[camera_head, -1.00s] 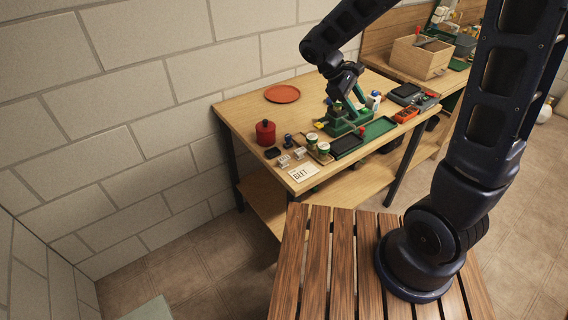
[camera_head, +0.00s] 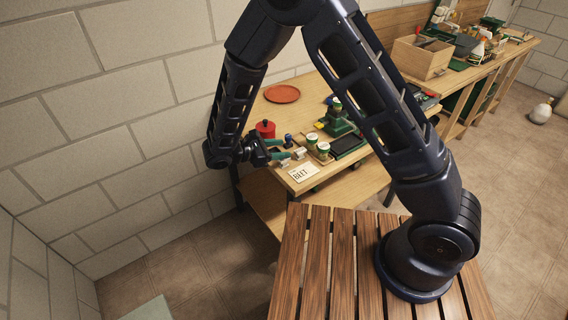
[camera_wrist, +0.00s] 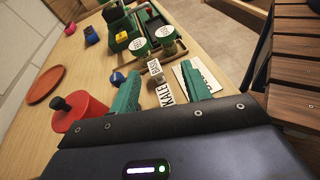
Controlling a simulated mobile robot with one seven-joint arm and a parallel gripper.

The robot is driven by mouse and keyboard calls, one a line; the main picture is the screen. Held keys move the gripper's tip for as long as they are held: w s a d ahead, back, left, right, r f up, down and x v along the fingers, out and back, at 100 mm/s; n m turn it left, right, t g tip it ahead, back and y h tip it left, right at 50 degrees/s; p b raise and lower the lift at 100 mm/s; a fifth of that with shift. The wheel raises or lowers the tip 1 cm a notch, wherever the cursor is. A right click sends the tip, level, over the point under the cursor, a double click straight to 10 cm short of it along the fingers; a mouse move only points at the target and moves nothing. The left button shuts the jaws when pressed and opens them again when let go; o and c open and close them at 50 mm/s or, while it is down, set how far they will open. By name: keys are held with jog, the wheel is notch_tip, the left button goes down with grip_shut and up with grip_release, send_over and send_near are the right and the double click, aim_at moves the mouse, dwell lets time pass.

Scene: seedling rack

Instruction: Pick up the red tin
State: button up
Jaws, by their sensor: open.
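The red tin (camera_head: 265,128), with a dark knob on its lid, stands upright near the left end of the wooden bench (camera_head: 262,106). In the wrist view the red tin (camera_wrist: 82,117) is at the lower left, partly hidden by my gripper's body. My gripper (camera_head: 285,150) is open and empty, with green fingers, low at the bench's near left corner. The tin lies outside the fingers, beside the left one in the wrist view (camera_wrist: 165,92). The fingers point along the bench toward small label blocks (camera_wrist: 160,80).
A BEET card (camera_head: 303,173) lies at the bench's front edge. Green-lidded jars (camera_head: 323,149) and a black tray (camera_head: 348,143) stand farther right. An orange plate (camera_head: 282,94) lies behind the tin. The block wall is close on the left.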

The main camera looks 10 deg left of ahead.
aim_at(277, 170)
jog(key=s+a+f+n+t, duration=0.3)
jog(key=s+a+f, duration=0.1)
jog(key=a+f, duration=0.1)
jog(key=shift+y, duration=0.4)
jog(key=x, duration=0.5)
jog(key=shift+w+d+f, duration=0.1)
jog(key=shift+d+f, duration=0.05)
jog(key=shift+d, duration=0.25)
jog(key=shift+r+x, duration=0.2)
jog(key=shift+x, duration=2.3)
grip_shut()
jog(key=shift+r, duration=0.15)
